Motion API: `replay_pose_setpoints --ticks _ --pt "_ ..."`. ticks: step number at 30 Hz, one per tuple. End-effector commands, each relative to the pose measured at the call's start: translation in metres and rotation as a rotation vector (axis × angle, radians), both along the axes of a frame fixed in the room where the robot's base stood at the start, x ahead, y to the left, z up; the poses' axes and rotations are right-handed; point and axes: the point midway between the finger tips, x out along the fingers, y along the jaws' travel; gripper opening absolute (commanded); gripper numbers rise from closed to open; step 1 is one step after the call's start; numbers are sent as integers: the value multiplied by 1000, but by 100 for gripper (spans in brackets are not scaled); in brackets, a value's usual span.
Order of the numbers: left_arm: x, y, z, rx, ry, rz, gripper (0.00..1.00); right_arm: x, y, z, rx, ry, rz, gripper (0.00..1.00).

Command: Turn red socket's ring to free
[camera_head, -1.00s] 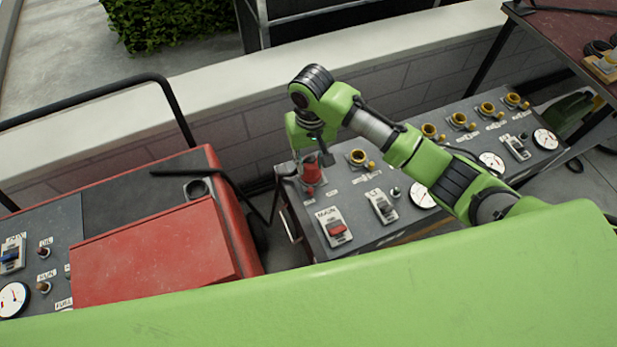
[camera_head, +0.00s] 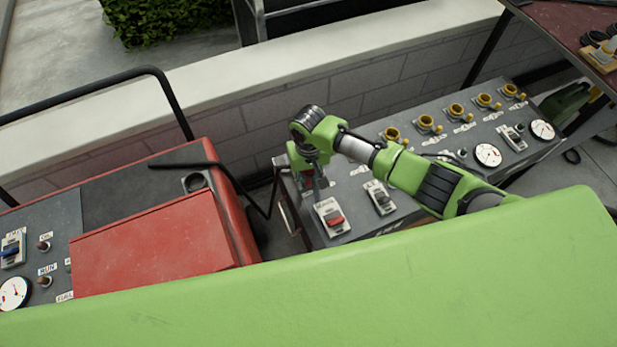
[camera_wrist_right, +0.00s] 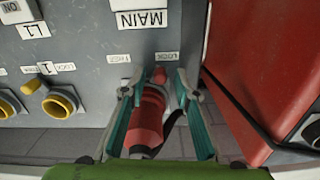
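The red socket (camera_wrist_right: 148,115) shows in the right wrist view at the panel's lower edge, between LOCK and FREE labels. My right gripper (camera_wrist_right: 160,82) has its two teal-lined fingers on either side of it. The left finger is close to the red body and a gap shows at the right finger, so I see it as open around the socket. In the head view my right gripper (camera_head: 315,180) is over the panel's left end and hides the socket. The ring's exact position is unclear. My left gripper is out of view.
The grey panel (camera_head: 360,215) carries a MAIN switch (camera_head: 333,217), a row of yellow sockets (camera_head: 424,121) and gauges. A red cabinet (camera_head: 150,240) stands to the left, close to the gripper in the wrist view (camera_wrist_right: 245,85). A block wall (camera_head: 285,115) runs behind.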

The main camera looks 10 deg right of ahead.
Motion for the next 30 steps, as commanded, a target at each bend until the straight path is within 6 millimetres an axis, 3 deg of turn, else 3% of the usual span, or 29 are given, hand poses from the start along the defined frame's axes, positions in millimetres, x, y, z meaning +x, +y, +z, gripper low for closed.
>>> replay_pose_setpoints --ticks 2,6,20,30 --pt "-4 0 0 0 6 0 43 0 0 0 0 0 0 29" --pt "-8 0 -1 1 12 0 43 0 0 0 0 0 0 0" --pt "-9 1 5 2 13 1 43 -1 -4 2 -1 2 59 0" --pt "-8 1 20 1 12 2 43 -2 -19 3 -1 1 307 0"
